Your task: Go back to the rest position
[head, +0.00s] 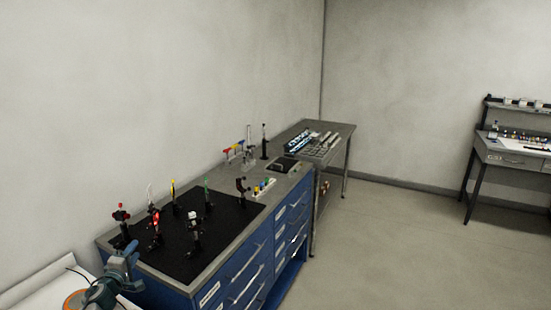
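My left gripper (126,256) shows at the lower left, at the near left corner of the blue bench. It overlaps the bench corner in the picture, and I cannot tell whether it touches anything. Its fingers are too small and dark to tell open from shut, and I see nothing clearly held in it. My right gripper is out of view.
The blue drawer bench (228,283) carries a black board (180,262) with several upright optical mounts. A metal side table (340,129) with trays stands behind it. A desk (510,156) stands at the far right. The floor (400,250) between is clear.

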